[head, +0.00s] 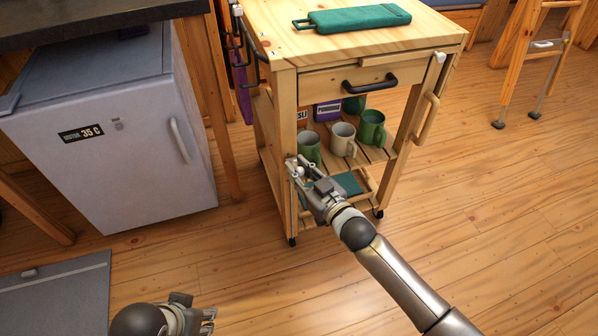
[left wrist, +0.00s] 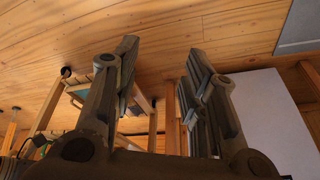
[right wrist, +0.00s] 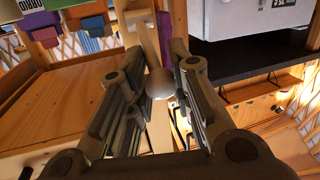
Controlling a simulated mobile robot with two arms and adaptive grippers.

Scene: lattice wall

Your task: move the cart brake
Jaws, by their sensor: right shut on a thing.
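The wooden cart (head: 440,35) stands on the plank floor at the upper middle of the head view. The cart brake (right wrist: 158,84) shows in the right wrist view as a pale round knob between my fingers, in front of a wooden post. My right gripper (head: 296,168) is at the cart's front left leg, below shelf height, shut on the brake knob; the fingers hide part of it. My left gripper (head: 210,320) is low at the bottom of the head view, away from the cart. In the left wrist view (left wrist: 155,75) its fingers are wide apart and empty.
Mugs (head: 343,139) and boxes stand on the cart's middle shelf. A green case (head: 360,18) lies on top. A grey fridge (head: 110,130) stands left of the cart, under a dark counter. A wooden stand (head: 530,60) is at right.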

